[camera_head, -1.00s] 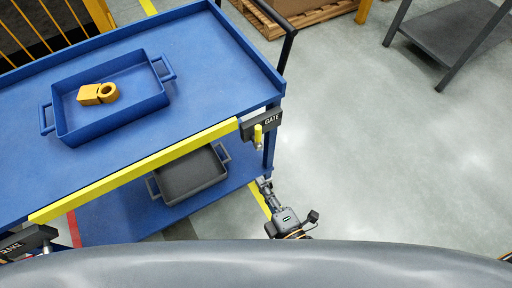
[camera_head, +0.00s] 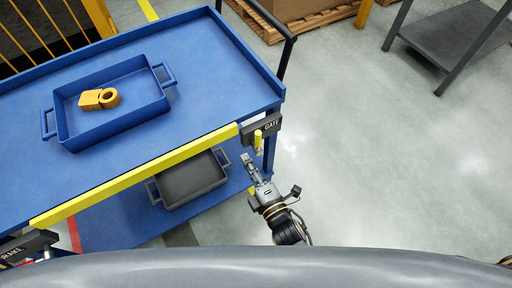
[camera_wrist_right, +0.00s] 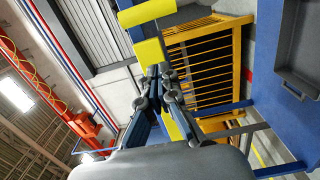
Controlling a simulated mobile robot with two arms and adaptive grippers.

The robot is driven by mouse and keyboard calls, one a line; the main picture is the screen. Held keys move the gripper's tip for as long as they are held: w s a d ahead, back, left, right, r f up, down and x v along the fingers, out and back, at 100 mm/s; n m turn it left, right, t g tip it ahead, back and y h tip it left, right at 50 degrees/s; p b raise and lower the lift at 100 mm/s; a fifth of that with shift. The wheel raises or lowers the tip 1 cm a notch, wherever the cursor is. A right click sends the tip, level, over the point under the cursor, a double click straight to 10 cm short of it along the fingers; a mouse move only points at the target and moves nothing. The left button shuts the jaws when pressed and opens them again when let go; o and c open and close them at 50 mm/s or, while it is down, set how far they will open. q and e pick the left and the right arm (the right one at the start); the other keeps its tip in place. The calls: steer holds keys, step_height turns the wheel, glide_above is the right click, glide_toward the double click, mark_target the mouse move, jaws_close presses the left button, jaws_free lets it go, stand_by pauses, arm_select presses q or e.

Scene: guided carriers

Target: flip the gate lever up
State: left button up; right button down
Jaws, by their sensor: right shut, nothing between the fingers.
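The gate lever (camera_head: 258,137) is a short yellow handle on the dark box marked GATE (camera_head: 270,126), at the right front corner of the blue cart. In the head view it hangs down in front of the box. My right gripper (camera_head: 248,162) is shut and empty, with its fingertips just below and left of the lever, apparently apart from it. In the right wrist view the shut fingers (camera_wrist_right: 159,72) point toward a yellow piece (camera_wrist_right: 150,52); I cannot tell whether this is the lever.
The cart top (camera_head: 205,75) carries a blue tray (camera_head: 117,124) with a yellow part (camera_head: 98,98). A dark tray (camera_head: 190,180) sits on the lower shelf. A box marked BRAKE (camera_head: 22,247) is at the left front corner. Clear floor lies right of the cart.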

mark_target(256, 140)
steer(key=shift+w+d+p, duration=0.15)
steer(key=shift+w+d, duration=0.25)
steer(key=shift+w, duration=0.3)
steer(key=shift+w+d+p, duration=0.2)
steer(key=shift+w+d, duration=0.15)
steer(key=shift+w, duration=0.3)
steer(key=shift+w+d+p, duration=0.15)
steer(key=shift+w+d, duration=0.25)
steer(key=shift+w, duration=0.3)
steer(key=shift+w+d+r+m+p, duration=0.15)
steer(key=shift+d+m+p, duration=0.2)
steer(key=shift+m, duration=0.15)
steer(key=shift+w+d+r+m+p, duration=0.2)
steer(key=shift+d+m+p, duration=0.15)
steer(key=shift+m, duration=0.25)
steer(key=w+d+f+m, duration=0.3)
steer(key=d+m, duration=0.3)
steer(key=m, duration=0.6)
steer(key=shift+w+d+f+g, duration=0.25)
steer(key=shift+w+f+g, duration=0.15)
steer(key=shift+f, duration=0.2)
